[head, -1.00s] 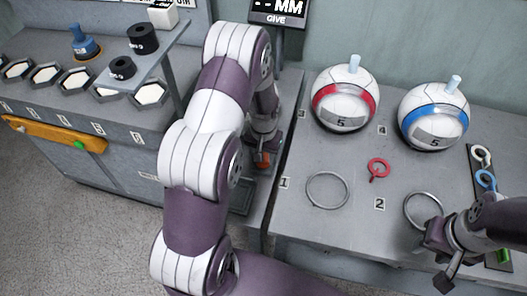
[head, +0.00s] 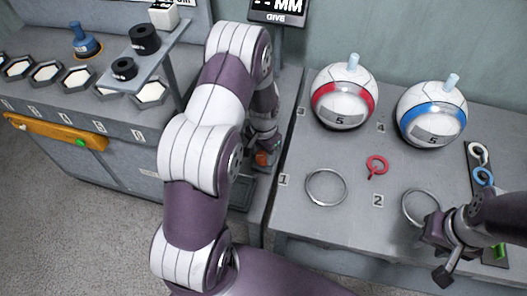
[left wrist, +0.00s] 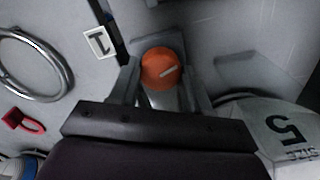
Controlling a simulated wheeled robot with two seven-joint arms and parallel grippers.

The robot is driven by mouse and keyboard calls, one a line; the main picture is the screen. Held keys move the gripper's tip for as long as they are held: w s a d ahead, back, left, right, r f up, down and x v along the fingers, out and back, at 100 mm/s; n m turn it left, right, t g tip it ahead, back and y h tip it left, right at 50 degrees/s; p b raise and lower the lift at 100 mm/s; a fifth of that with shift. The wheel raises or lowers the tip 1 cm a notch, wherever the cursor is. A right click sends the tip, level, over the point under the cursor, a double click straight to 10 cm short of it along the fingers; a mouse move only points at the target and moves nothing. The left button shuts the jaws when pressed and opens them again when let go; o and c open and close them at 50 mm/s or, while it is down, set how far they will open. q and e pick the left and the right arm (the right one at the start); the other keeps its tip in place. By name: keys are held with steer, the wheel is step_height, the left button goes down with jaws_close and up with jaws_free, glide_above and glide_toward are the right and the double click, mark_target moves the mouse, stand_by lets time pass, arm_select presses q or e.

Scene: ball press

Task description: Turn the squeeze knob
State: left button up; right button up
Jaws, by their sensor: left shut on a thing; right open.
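The orange squeeze knob (left wrist: 161,69) with a pale line across its face sits between the two fingers of my left gripper (left wrist: 160,92) in the left wrist view, and the gripper is shut on it. In the head view the knob (head: 262,158) shows as a small orange patch beside my left arm, which hides most of the press around it. My right gripper (head: 440,258) is at the lower right of the head view, over the bench's front edge near the right ring, open and holding nothing visible.
Two balls, one with a red band (head: 343,97) and one with a blue band (head: 431,110), stand at the back of the right bench. A metal ring (head: 308,195) and a red ring tool (head: 376,165) lie in front. A left counter (head: 60,108) has several hexagonal sockets.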

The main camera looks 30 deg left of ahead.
mark_target(264, 155)
arm_select(q)
steer(key=shift+w+r, duration=0.1)
steer(key=o, duration=1.1)
steer(key=shift+c, duration=0.2)
step_height(264, 155, up, 13)
steer(key=shift+f, duration=0.2)
steer(key=s+d+r+n+p, duration=0.1)
steer(key=s+d+r, duration=0.2)
steer(key=s, duration=0.4)
steer(key=s+d+r+n+t+p, duration=0.1)
steer(key=s+d+r+p, duration=0.1)
steer(key=s+d+r, duration=0.2)
steer(key=s+d, duration=0.1)
steer(key=s, duration=0.2)
steer(key=shift+d, duration=0.2)
